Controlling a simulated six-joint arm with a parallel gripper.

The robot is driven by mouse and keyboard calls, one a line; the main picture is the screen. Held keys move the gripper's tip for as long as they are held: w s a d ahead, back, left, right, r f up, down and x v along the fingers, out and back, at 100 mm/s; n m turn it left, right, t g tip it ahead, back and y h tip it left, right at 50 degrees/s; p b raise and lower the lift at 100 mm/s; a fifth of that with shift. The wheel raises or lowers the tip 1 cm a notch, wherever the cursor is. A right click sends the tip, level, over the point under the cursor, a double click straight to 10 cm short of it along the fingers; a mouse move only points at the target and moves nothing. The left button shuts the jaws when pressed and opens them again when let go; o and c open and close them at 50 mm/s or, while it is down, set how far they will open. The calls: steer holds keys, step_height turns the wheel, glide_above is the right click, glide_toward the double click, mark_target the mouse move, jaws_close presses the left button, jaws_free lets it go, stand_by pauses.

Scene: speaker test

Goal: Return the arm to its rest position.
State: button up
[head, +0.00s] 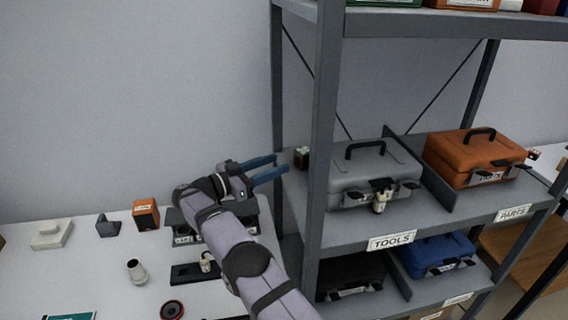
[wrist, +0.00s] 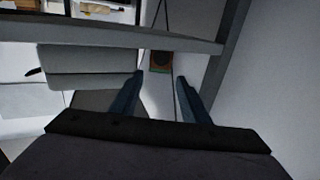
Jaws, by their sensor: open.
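My gripper (head: 268,170) is open, with two blue fingers spread apart and nothing between them. In the head view it is raised above the white table, its fingers pointing right toward the shelf's left post. In the wrist view both fingers (wrist: 158,100) point ahead toward the shelf. A small dark box with an orange-brown face (wrist: 160,62) shows beyond and between the fingertips, apart from them. My arm comes up from the bottom of the head view and hides part of the table.
The grey shelf (head: 322,130) stands close right of my gripper. It bears a grey case (head: 350,175), an orange case (head: 470,150) and a blue case (head: 435,252). The white table (head: 95,275) holds an orange box (head: 146,214), a grey nozzle-like part (head: 137,271) and a white block (head: 52,234).

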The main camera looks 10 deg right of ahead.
steer(key=shift+s+a, duration=0.2)
steer(key=shift+a, duration=0.25)
steer(key=w+a+r+n+t+y+p, duration=0.1)
steer(key=w+a+r+n+t+y, duration=0.5)
steer(key=w+r+n+t+y, duration=0.5)
steer(key=s+a+f+n+g+y, duration=0.1)
steer(key=s+f+g+y, duration=0.2)
steer(key=s+f, duration=0.45)
steer(key=s+f+g+y+p, duration=0.15)
steer(key=s+f+g, duration=0.25)
steer(key=s, duration=0.7)
steer(key=s+a+f+n+g+y, duration=0.1)
steer(key=s+f+g+y, duration=0.3)
steer(key=s, duration=0.5)
steer(key=s+d+f+g+h+b, duration=0.1)
steer(key=s+d+f+g+b, duration=0.15)
steer(key=s+d+f, duration=0.65)
steer(key=s+d+f+g+h+b, duration=0.15)
steer(key=s+f+g, duration=0.25)
steer(key=s, duration=1.2)
step_height(320, 180, up, 29)
steer(key=p, duration=2.9)
steer(key=shift+w+d+f+n, duration=0.2)
steer(key=shift+w+d+n, duration=0.1)
